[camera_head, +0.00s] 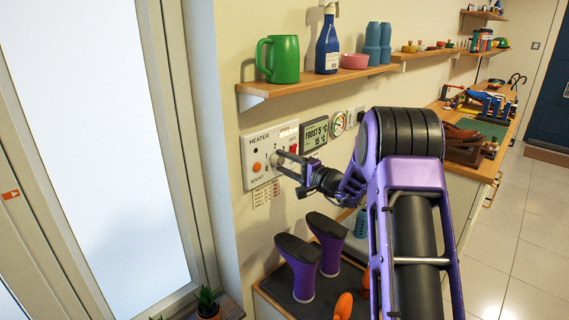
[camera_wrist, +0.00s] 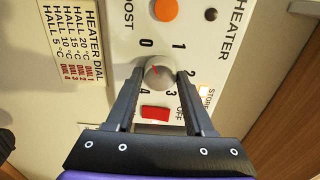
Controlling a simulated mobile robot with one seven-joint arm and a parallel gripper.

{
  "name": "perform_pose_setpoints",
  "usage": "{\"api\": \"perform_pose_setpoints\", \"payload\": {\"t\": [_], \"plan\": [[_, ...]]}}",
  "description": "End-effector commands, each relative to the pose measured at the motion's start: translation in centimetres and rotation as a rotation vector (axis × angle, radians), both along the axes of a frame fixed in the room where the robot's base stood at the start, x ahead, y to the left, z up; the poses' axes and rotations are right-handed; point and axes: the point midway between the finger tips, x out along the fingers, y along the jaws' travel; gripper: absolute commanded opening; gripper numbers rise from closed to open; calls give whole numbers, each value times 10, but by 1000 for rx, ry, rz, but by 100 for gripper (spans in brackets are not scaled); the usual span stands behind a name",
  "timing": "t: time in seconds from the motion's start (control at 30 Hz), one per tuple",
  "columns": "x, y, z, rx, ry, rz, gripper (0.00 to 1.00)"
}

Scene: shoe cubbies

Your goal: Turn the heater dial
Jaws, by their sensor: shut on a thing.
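The white heater panel (camera_head: 252,149) is on the wall, left of the small thermostat display (camera_head: 314,134). In the wrist view, the round grey heater dial (camera_wrist: 158,77) sits amid the printed numbers 0 to 4, with a small red mark on its face. Which number the mark points to is hard to tell. My gripper (camera_wrist: 161,71) has one finger on each side of the dial and is shut on it. In the head view, my gripper (camera_head: 277,161) reaches the panel from the right, and its fingers partly hide the dial.
An orange button (camera_wrist: 165,10) and a red switch (camera_wrist: 155,112) flank the dial. A printed dial chart (camera_wrist: 72,42) is beside the panel. Above, a wooden shelf (camera_head: 300,82) holds a green mug (camera_head: 281,59) and blue bottle (camera_head: 327,45). Purple boots (camera_head: 303,274) stand below.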

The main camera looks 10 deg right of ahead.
Motion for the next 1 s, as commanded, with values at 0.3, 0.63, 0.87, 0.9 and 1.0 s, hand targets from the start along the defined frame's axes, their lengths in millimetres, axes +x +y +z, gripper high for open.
{"api": "perform_pose_setpoints", "payload": {"t": [0.3,0.63,0.87,0.9,1.0], "plan": [[0,0,0,3,2,0,0],[0,-1,0,101,73,0,0],[0,-1,0,257,187,-1,0],[0,-1,0,288,209,0,0],[0,-1,0,365,265,0,0]]}}
